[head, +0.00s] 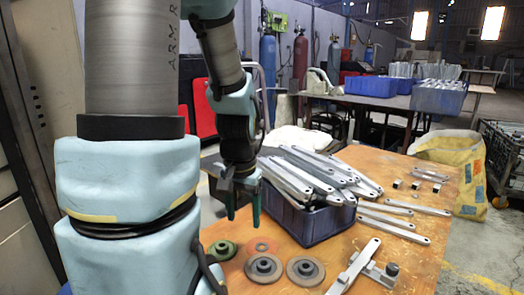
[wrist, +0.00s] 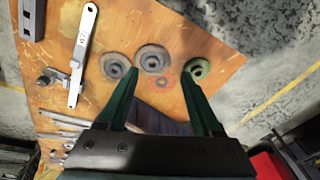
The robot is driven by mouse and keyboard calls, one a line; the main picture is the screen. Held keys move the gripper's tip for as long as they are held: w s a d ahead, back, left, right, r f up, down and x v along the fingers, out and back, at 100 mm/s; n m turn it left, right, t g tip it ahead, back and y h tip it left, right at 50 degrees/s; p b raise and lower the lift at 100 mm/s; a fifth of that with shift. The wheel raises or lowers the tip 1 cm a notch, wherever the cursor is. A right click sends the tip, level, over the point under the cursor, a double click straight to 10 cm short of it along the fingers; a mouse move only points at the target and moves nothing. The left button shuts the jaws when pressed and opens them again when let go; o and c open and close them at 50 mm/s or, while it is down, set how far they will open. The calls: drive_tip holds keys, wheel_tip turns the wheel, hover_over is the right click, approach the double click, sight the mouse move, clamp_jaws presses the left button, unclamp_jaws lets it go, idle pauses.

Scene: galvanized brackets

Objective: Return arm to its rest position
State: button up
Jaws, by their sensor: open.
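My gripper (head: 243,205) hangs pointing down at the left side of the blue crate, above the orange table. Its green fingers are apart with nothing between them. In the wrist view my gripper (wrist: 160,95) also shows open, with the table below it. The blue crate (head: 312,226) is piled with long galvanized brackets (head: 310,172). My arm fills the left of the head view and hides part of the table.
The orange table (head: 345,240) carries two grey discs (head: 305,270), a green disc (head: 222,250), a bracket with a clamp (head: 355,265) and loose brackets (head: 395,228). A yellow sack (head: 455,170) stands at the right. A back table holds blue crates (head: 438,97).

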wheel_tip(320, 180, up, 20)
drive_tip(key=s+a+n+p, duration=0.1)
drive_tip(key=a+n+p, duration=0.1)
drive_tip(key=p, duration=1.7)
drive_tip(key=shift+s+a+n, duration=0.25)
drive_tip(key=shift+s+n, duration=0.1)
drive_tip(key=shift+n, duration=0.15)
drive_tip(key=shift+f, duration=0.1)
drive_tip(key=shift+c, duration=0.3)
